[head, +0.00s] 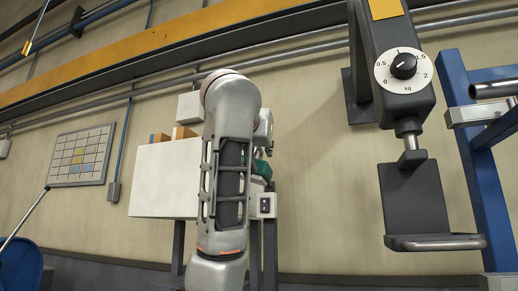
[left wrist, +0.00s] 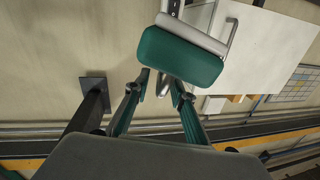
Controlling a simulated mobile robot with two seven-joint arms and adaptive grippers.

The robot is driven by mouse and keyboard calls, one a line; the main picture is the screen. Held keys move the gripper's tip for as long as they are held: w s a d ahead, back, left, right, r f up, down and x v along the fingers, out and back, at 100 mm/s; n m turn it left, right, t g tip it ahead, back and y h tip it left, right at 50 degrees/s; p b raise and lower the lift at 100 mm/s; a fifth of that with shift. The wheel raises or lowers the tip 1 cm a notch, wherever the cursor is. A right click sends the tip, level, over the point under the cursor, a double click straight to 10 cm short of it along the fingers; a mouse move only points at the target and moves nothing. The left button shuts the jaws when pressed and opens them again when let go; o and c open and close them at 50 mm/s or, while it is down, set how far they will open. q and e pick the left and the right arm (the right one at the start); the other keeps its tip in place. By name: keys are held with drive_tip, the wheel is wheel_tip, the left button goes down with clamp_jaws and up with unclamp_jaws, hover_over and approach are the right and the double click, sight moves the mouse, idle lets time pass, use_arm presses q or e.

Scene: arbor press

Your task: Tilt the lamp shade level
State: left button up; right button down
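The likely lamp shade is a rounded green block (left wrist: 180,57) with a light grey strip along its upper edge, in the left wrist view. It looks tilted there, sloping down to the right. My left gripper (left wrist: 160,83) is just below it, its two green-backed fingers apart. The right fingertip overlaps the shade's lower edge; I cannot tell whether they touch. A small grey piece shows between the fingertips. In the head view my left arm hides most of this area; only a bit of green (head: 261,167) shows beside it. My right gripper is not in view.
A white box (head: 165,180) stands behind my left arm, with a small switch box (head: 263,205) to its right. A dark press-like fixture with a kg dial (head: 403,67) hangs at the right, near a blue frame (head: 475,165). Bare wall lies between arm and fixture.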

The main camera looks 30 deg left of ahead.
use_arm(q)
clamp_jaws()
drive_tip(key=shift+s+a+r+n, duration=0.1)
drive_tip(key=shift+s+a+n, duration=0.1)
drive_tip(key=shift+n, duration=0.6)
drive_tip(key=shift+s+a+n+p, duration=0.15)
drive_tip(key=shift+a+n+p, duration=0.25)
drive_tip(key=shift+n, duration=0.5)
drive_tip(key=shift+a, duration=0.1)
unclamp_jaws()
